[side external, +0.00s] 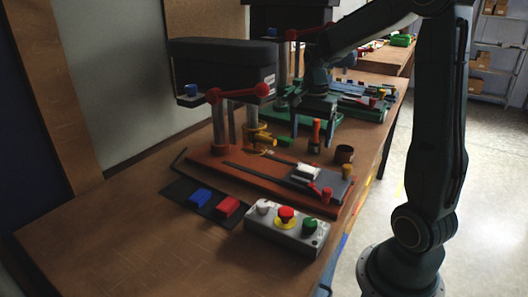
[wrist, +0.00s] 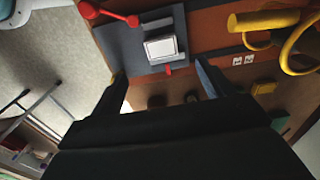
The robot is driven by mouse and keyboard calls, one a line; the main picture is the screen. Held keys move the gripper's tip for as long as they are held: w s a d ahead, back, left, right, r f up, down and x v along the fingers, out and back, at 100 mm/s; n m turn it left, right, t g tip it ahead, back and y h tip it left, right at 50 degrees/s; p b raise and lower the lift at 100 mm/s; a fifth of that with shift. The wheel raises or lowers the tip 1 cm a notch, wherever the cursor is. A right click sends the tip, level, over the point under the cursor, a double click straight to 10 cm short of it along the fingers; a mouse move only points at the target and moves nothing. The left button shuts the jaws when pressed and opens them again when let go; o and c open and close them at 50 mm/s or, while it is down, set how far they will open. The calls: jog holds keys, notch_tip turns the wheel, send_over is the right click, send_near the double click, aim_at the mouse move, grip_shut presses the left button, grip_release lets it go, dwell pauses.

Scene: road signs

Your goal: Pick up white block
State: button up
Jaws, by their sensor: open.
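The white block (side external: 306,173) sits on the grey plate (side external: 330,183) of the orange-brown machine base in the side view. In the wrist view the white block (wrist: 162,47) lies on the same grey plate, beyond the fingertips and roughly centred between them. My gripper (wrist: 158,75) is open and empty, with its two dark fingers apart. In the side view my gripper is dark against the dark machines behind it, so its fingertips are hard to make out; it appears above and behind the block, apart from it.
A blue block (side external: 200,196) and a red block (side external: 228,207) lie on a black mat. A grey button box (side external: 287,234) stands at the front. An orange-handled tool (side external: 315,133) and a dark cup (side external: 344,154) stand behind the base.

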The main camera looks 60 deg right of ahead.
send_over(307, 168)
jog(key=shift+s+a+f, duration=0.15)
jog(key=shift+f, duration=2.4)
jog(key=shift+f, duration=2.6)
jog(key=c, duration=1.1)
jog(key=shift+c, duration=0.2)
jog(key=shift+r, duration=0.15)
notch_tip(307, 168, up, 20)
